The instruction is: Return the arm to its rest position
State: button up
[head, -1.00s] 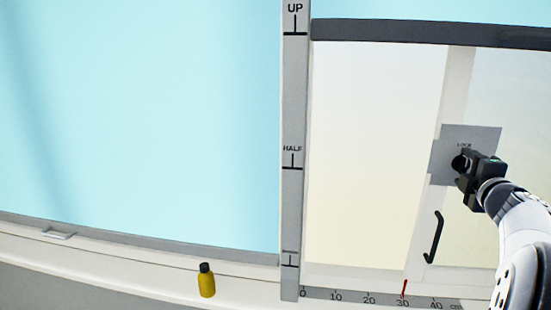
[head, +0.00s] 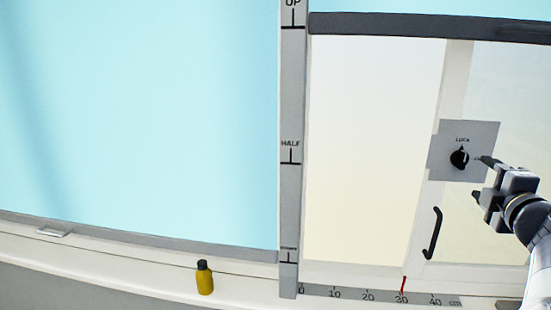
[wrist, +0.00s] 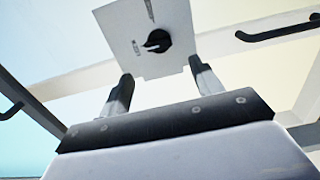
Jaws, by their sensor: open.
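My gripper (head: 481,177) is at the right in the head view, open and empty. It is to the lower right of the black rotary knob (head: 459,158) and apart from it. The knob sits on a grey square plate (head: 477,135) with the word LOCK above it. In the wrist view the knob (wrist: 153,42) lies beyond the two spread fingertips (wrist: 160,85), with clear space between. The knob has a pale pointer mark.
A black door handle (head: 433,232) hangs below the plate. A horizontal scale (head: 380,296) with a red marker runs along the bottom, and a vertical scale (head: 291,200) stands mid-picture. A yellow bottle (head: 205,280) stands on the lower left ledge.

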aim_at(465, 161)
jog(key=p+x, duration=0.1)
jog(key=x, duration=0.8)
jog(key=shift+w+r+m+p, duration=0.1)
jog(key=shift+w+m+p, duration=0.05)
jog(key=shift+m+p, duration=0.35)
jog(key=shift+r+m+p, duration=0.1)
jog(key=shift+m+p, duration=0.35)
jog(key=shift+m, duration=0.45)
jog(key=shift+m+p, duration=0.4)
jog(key=shift+m, duration=0.6)
jog(key=m+p, duration=0.1)
jog(key=m, duration=0.3)
jog(key=shift+d+m+p, duration=0.1)
jog(key=shift+m+p, duration=0.25)
jog(key=shift+m, duration=0.05)
jog(key=m+p, duration=0.1)
jog(key=m, duration=0.7)
jog(key=shift+d, duration=0.1)
jog(key=shift+s+m, duration=0.3)
jog(key=shift+s, duration=0.25)
